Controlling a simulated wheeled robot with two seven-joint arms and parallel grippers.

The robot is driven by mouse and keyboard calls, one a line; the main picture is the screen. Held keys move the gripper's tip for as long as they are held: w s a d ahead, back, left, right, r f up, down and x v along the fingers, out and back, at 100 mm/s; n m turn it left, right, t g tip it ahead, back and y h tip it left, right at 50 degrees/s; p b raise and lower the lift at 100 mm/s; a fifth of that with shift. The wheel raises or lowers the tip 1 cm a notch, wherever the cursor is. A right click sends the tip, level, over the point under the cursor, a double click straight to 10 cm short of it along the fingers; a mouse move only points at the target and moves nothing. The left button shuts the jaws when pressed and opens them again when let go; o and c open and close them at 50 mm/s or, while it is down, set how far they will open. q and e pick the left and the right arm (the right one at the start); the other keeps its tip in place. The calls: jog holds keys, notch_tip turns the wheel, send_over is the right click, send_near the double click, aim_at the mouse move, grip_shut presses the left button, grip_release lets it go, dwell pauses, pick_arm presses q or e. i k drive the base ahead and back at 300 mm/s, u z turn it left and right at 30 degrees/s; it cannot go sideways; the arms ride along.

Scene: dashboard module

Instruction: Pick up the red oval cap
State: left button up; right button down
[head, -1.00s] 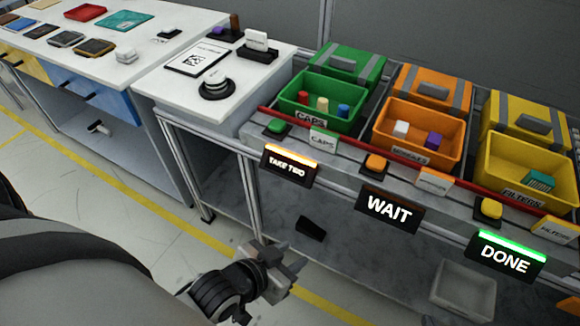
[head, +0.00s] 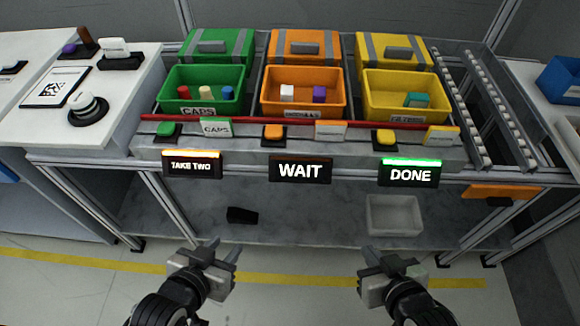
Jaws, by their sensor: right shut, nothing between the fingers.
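The red cap (head: 183,92) stands upright in the open green bin (head: 206,106) labelled CAPS, at its left. A cream cap (head: 205,92) and a blue cap (head: 228,93) stand to its right in the same bin. The red cap's oval outline is too small to make out. My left gripper (head: 222,254) looks open and empty, low in front of the bench and well below the bin. My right gripper (head: 387,262) is shut and empty, low in front of the bench to the right. Neither gripper touches anything.
An orange bin (head: 302,108) and a yellow bin (head: 405,108) stand right of the green one. A red rail (head: 300,121) runs before the bins, above signs reading TAKE TWO, WAIT and DONE. A white tray (head: 395,215) and a black object (head: 242,215) are on the lower shelf.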

aim_at(183, 92)
jog(key=z, duration=0.85)
jog(key=k, duration=1.05)
jog(key=u, duration=0.8)
jog(key=i, duration=0.9)
jog(key=u, duration=0.7)
